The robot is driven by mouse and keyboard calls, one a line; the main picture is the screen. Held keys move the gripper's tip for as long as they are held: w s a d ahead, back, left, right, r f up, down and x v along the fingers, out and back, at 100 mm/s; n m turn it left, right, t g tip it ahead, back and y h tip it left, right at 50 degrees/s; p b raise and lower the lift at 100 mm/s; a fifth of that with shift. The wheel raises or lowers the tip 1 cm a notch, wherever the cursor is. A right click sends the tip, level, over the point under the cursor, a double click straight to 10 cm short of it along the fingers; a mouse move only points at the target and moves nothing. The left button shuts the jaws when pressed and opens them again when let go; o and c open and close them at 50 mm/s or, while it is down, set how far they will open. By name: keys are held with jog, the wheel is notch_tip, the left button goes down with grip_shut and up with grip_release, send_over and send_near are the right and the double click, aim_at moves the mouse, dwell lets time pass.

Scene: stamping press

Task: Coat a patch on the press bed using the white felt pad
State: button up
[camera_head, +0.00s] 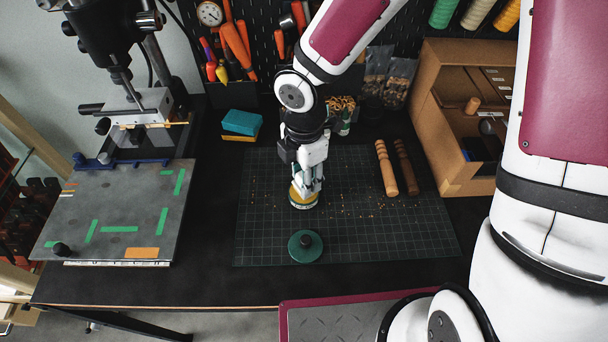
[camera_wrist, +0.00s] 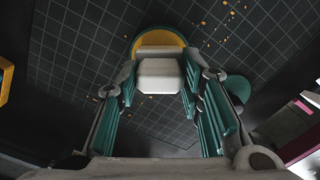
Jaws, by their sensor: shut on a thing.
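My gripper (camera_head: 305,182) is over the cutting mat and points down. It is shut on the white felt pad (camera_wrist: 160,78), a pale block between the green-lined fingers in the wrist view. Right below is a round open tin (camera_head: 303,203) with yellow contents; its yellow arc (camera_wrist: 160,51) shows past the pad in the wrist view. I cannot tell whether the pad touches the yellow. The press bed (camera_head: 115,205) is a grey plate at the left, with green tape strips and an orange rectangle (camera_head: 142,253) near its front edge.
A green lid with a dark knob (camera_head: 305,245) lies in front of the tin on the mat (camera_head: 390,235). Two wooden handles (camera_head: 386,168) lie to the right among crumbs. The press (camera_head: 135,105) stands behind the bed. A wooden cabinet (camera_head: 435,135) is at the right.

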jog(key=shift+r+p, duration=2.45)
jog(key=shift+r, duration=1.05)
